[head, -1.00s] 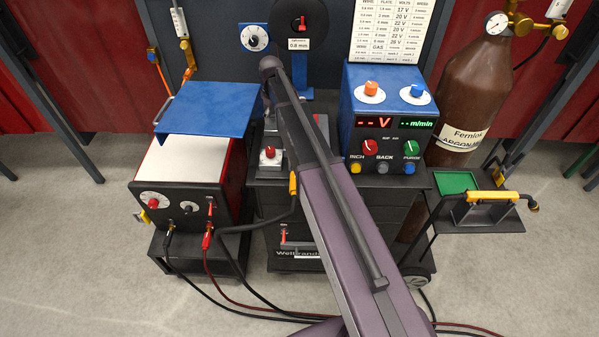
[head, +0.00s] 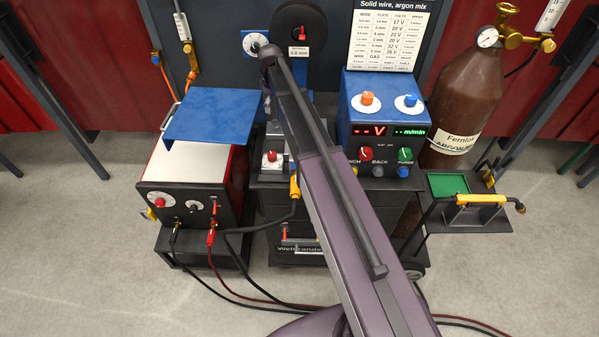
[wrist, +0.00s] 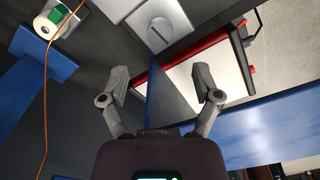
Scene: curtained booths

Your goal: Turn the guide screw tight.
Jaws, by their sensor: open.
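A round grey disc with a straight slot (wrist: 160,28), which looks like the guide screw, sits on a pale grey plate at the top of the wrist view. My gripper (wrist: 160,84) is open and empty, its two fingers spread apart below the disc in that view. The fingertips do not touch the disc. In the head view my arm runs up over the middle of the welding cart, and it hides the gripper and the screw area.
A blue panel (head: 212,114) stands over the white-topped box (head: 185,168) on the left. A blue control unit (head: 385,120) with knobs stands on the right, beside a brown gas cylinder (head: 465,100). A white-and-green spool (wrist: 46,26) and orange cable (wrist: 45,100) show in the wrist view.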

